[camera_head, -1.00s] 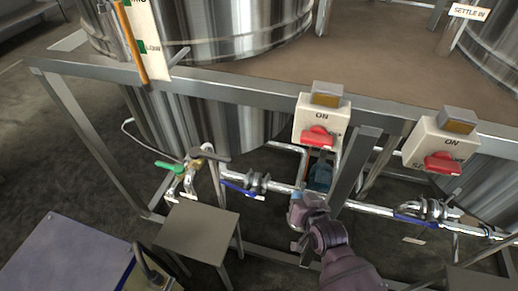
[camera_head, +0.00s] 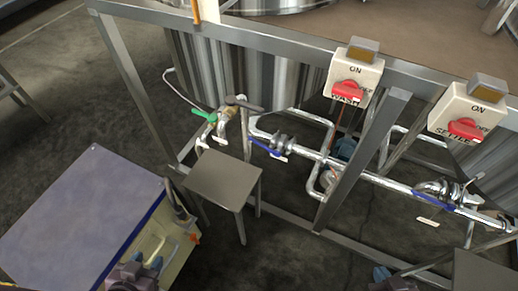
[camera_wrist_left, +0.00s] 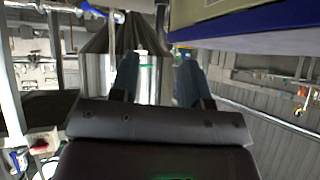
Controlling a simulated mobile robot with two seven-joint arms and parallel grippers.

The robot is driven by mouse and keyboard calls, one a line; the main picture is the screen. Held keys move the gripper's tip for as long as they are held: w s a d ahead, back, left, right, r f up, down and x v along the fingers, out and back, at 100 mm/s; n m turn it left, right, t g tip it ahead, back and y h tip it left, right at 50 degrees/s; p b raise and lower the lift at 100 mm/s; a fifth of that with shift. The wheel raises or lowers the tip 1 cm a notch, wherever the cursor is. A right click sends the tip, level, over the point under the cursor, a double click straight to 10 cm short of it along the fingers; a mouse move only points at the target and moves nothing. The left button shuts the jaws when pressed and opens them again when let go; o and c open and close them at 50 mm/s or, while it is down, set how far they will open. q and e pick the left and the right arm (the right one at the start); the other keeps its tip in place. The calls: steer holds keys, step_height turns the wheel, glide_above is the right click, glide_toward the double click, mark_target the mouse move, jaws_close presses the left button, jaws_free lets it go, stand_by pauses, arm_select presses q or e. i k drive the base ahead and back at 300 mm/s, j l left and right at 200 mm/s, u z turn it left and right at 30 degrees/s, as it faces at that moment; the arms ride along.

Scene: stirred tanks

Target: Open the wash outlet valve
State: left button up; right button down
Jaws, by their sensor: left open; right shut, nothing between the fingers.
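A valve with a blue lever (camera_head: 266,148) sits on the silver pipe low in front of the left tank, in the head view. Its lever lies roughly along the pipe, and a small white label hangs by it, too small to read. My left gripper (camera_head: 140,272) is at the bottom left of the head view, over the cart and well apart from the valve. In the left wrist view its two fingers (camera_wrist_left: 158,80) stand apart with nothing between them. My right gripper (camera_head: 384,279) is partly cut off at the bottom edge, shut and away from the pipe.
A green-handled tap (camera_head: 205,115) is left of the valve. A small grey stand (camera_head: 223,180) stands in front of it. Red switches marked WASH (camera_head: 347,90) and SETTLE (camera_head: 467,128) hang on the frame. Another blue-lever valve (camera_head: 412,204) is at right. A cart (camera_head: 75,220) fills the lower left.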

mark_target(261, 145)
steer(key=k+u, duration=0.45)
steer(key=u, duration=1.55)
steer(key=l, duration=0.4)
steer(key=k+l, duration=0.15)
steer(key=l, duration=0.7)
steer(key=k+l+u, duration=0.1)
steer(key=l, duration=0.3)
